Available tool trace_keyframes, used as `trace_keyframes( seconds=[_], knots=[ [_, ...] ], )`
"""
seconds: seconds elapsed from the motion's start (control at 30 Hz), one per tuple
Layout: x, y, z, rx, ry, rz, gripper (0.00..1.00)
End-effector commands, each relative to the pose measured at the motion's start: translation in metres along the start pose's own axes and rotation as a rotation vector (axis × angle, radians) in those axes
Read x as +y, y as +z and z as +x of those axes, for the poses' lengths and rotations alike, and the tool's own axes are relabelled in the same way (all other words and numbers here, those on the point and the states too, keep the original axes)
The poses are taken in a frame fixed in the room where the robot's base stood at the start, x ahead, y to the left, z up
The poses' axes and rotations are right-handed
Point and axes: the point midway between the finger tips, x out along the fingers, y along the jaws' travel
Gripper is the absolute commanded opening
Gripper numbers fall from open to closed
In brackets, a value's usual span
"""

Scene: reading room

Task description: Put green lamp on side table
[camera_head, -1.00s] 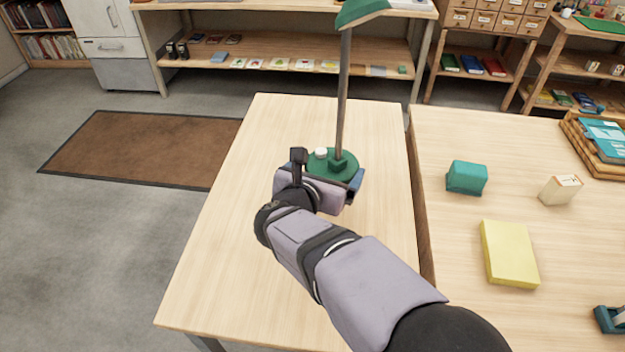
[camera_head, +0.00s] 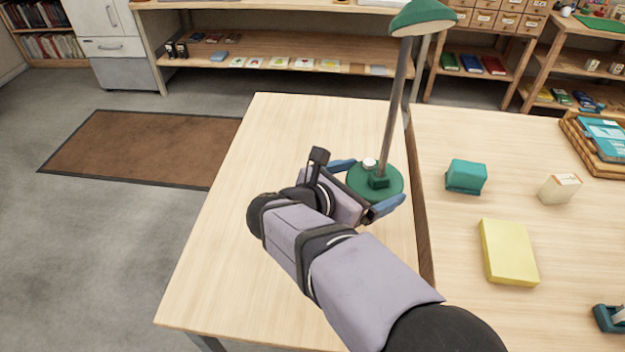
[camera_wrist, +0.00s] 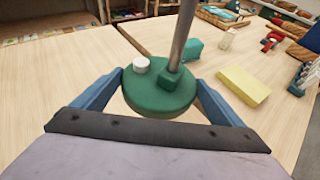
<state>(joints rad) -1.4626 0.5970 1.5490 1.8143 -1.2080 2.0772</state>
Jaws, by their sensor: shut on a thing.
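The green lamp (camera_head: 393,192) has a round green base with a white knob, a grey pole and a green shade at the top of the head view. My gripper (camera_head: 367,186) is shut on its base, with one blue finger on each side. The wrist view also shows the lamp base (camera_wrist: 150,98) between the fingers. The lamp stands about upright over the right edge of the bare left wooden table (camera_head: 260,200), near the gap. I cannot tell whether the base touches the tabletop, or which table is the side table.
The right wooden table (camera_head: 455,285) holds a teal block (camera_head: 467,176), a small cream box (camera_head: 560,189), a yellow block (camera_head: 509,253) and a wooden tray (camera_head: 575,130). A narrow gap separates the tables. The left table is otherwise clear. Shelves stand behind.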

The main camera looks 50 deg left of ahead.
Motion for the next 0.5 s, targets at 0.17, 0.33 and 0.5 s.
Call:
trace_keyframes(
  seconds=[0.17, 0.33, 0.5],
  knots=[
    [0.002, 0.003, 0.0, -0.012, 0.003, 0.005, 0.3],
    [0.002, -0.013, 0.007, -0.012, 0.003, 0.001, 0.3],
    [0.002, -0.033, 0.015, -0.011, 0.003, 0.002, 0.3]
  ],
)
